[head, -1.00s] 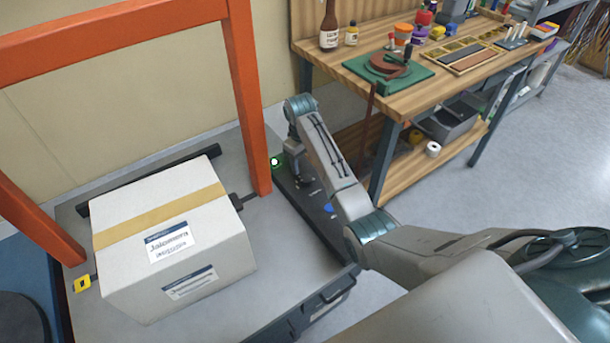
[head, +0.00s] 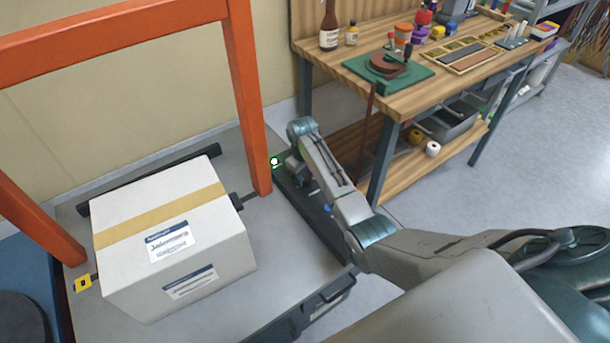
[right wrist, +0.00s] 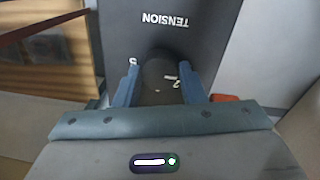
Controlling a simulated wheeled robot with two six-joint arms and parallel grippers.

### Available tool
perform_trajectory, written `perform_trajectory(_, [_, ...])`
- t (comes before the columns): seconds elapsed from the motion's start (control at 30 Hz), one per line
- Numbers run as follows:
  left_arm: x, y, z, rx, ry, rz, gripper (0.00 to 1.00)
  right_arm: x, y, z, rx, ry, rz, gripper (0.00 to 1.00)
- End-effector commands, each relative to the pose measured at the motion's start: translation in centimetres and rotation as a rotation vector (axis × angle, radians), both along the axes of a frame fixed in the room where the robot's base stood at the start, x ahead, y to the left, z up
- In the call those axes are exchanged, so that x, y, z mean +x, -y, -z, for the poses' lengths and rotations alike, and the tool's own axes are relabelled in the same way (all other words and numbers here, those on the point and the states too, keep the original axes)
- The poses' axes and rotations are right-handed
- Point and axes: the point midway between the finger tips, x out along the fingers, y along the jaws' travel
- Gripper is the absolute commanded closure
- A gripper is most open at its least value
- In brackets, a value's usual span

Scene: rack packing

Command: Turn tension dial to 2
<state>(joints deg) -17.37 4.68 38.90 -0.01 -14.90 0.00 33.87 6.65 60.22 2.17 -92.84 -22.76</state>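The dark control panel (head: 322,222) runs along the right side of the grey platform, with a green-lit round spot (head: 275,161) at its far end. In the right wrist view, the panel (right wrist: 205,45) bears the word TENSION upside down. The dark tension dial (right wrist: 158,66) lies below that word, with small white marks around it that are too small to read surely. My right gripper (right wrist: 159,80) points down at the panel, its blue fingers apart on either side of the dial; contact is not clear. In the head view, the right gripper (head: 302,183) partly hides the panel. My left gripper is out of view.
A taped white box (head: 170,235) stands on the platform, left of the panel. An orange frame post (head: 247,100) rises close to my right gripper. A wooden workbench (head: 440,75) with tools and bottles stands behind the arm on the right.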

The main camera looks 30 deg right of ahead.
Motion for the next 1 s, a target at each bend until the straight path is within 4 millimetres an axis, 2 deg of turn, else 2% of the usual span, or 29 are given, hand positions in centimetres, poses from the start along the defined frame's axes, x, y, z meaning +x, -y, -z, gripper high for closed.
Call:
perform_trajectory(0.27, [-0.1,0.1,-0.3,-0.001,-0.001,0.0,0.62,0.0,0.0,-0.1,0.001,-0.001,0.013,0.86])
perform_trajectory(0.47, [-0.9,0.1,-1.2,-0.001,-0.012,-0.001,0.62,0.0,0.0,-0.4,0.0,-0.002,0.088,0.86])
perform_trajectory(1.0, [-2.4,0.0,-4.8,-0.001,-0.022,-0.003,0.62,0.2,0.0,-0.4,0.0,-0.001,0.519,0.86])
